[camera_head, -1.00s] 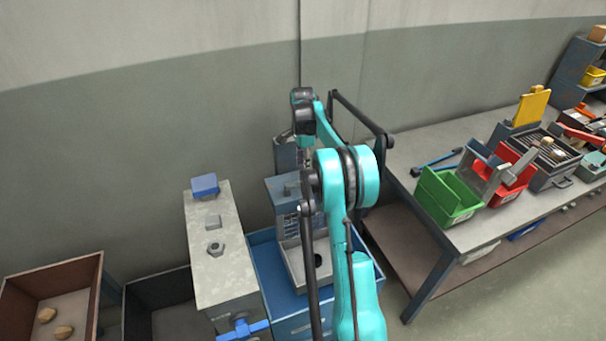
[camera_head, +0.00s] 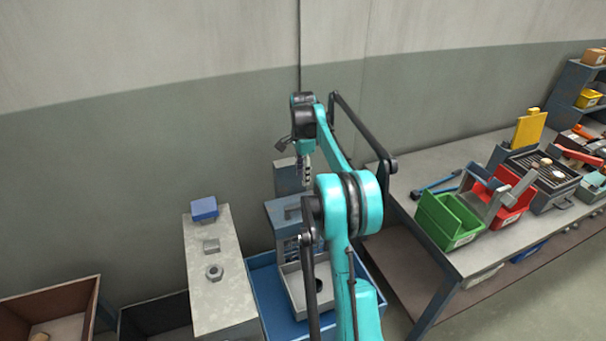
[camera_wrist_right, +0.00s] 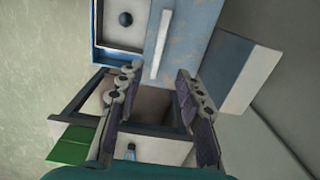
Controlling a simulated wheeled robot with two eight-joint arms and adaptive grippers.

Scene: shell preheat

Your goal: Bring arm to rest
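My right arm, teal with black joints, rises through the middle of the head view. My right gripper (camera_head: 295,160) is at its far end, in front of the wall and above the blue-grey machine (camera_head: 288,212). In the right wrist view, the two fingers of this gripper (camera_wrist_right: 157,76) stand well apart with nothing held between them. A blue-grey block with a pale bar (camera_wrist_right: 161,45) shows beyond the fingertips; I cannot tell whether they touch it. My left gripper is in neither view.
A pale stand (camera_head: 222,295) with a blue block (camera_head: 204,209) and a nut (camera_head: 214,272) is left of the arm. A workbench (camera_head: 425,163) with a green bin (camera_head: 440,228) and a red bin (camera_head: 517,208) is right. A brown crate (camera_head: 20,320) is lower left.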

